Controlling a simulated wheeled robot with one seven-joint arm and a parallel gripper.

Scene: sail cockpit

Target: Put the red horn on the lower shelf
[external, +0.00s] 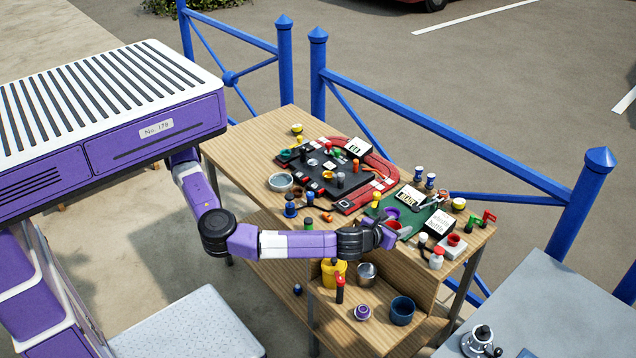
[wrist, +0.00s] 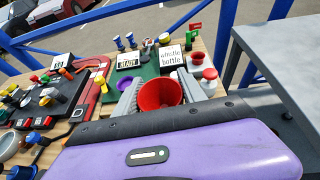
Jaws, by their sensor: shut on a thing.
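The red horn (wrist: 160,95) shows in the wrist view as a wide, round red mouth between the two grey fingers of my gripper (wrist: 159,88). My gripper is shut on it. In the external view my gripper (external: 386,235) is at the table's front edge, and only a bit of the red horn (external: 394,226) shows. The rest of the horn is hidden. The lower shelf (external: 425,328) is a wooden board below the tabletop, at a lower level than my gripper.
The lower shelf holds a yellow container (external: 333,271), a metal pot (external: 367,273), a dark blue cup (external: 402,310), a purple round item (external: 362,312) and a red-and-black item (external: 340,288). The tabletop (external: 255,150) is crowded with small objects. A grey table (external: 565,305) stands at right.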

